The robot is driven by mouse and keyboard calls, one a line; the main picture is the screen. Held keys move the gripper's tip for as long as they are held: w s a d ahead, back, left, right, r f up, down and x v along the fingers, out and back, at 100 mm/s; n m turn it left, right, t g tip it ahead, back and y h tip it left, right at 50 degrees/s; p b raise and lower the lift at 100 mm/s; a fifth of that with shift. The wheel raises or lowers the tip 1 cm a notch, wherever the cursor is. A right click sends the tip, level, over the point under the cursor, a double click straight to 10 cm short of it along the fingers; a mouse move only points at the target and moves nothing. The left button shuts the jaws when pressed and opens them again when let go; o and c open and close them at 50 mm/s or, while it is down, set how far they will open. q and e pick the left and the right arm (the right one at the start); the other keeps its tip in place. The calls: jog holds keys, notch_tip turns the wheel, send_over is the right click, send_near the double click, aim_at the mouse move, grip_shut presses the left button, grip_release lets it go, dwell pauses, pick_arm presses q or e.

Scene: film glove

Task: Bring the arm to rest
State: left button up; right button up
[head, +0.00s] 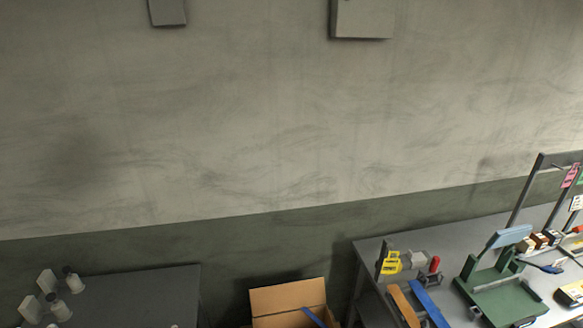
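Neither of my grippers shows in the head view, and I make out no arm of mine for certain. The view takes in mostly a wall (260,120), pale above and dark green below, with two workbenches along the bottom. Where my arms and grippers are, and whether they hold anything, is hidden from this view.
A dark table (135,290) stands lower left, with several light grey pieces (50,295) at its left. An open cardboard box (288,298) stands between the tables.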

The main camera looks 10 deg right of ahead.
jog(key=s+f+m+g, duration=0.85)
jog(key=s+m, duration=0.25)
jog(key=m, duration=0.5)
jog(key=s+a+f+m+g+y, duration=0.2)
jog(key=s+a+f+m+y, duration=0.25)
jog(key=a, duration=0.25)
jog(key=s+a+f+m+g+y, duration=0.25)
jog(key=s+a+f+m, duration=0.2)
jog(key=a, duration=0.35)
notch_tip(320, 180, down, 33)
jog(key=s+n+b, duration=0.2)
jog(key=b, duration=0.2)
pick_arm(q)
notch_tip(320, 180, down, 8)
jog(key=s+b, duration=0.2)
jog(key=b, duration=0.1)
jog(key=shift+b, duration=0.3)
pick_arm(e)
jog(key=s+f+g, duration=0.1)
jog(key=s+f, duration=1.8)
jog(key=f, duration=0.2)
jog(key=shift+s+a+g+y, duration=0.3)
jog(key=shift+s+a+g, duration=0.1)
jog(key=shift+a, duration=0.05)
